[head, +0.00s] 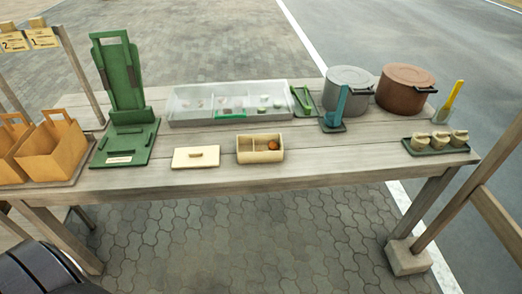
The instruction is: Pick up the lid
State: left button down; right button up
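A flat, light wooden lid (196,157) with a small bar handle on top lies on the wooden table near its front edge, left of the middle. Just to its right, a little apart, stands an open wooden box (260,148) with compartments and a round brown item inside. Neither of my grippers shows in the head view.
A green stand (121,90) is left of the lid, with orange-tan bags (56,149) farther left. A clear-lidded grey tray (190,104) lies behind. Grey (348,88) and brown (404,89) pots and a tray of small jars (437,148) are right. Table around the lid is bare.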

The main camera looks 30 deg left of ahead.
aim_at(206, 156)
jog(key=u, duration=1.35)
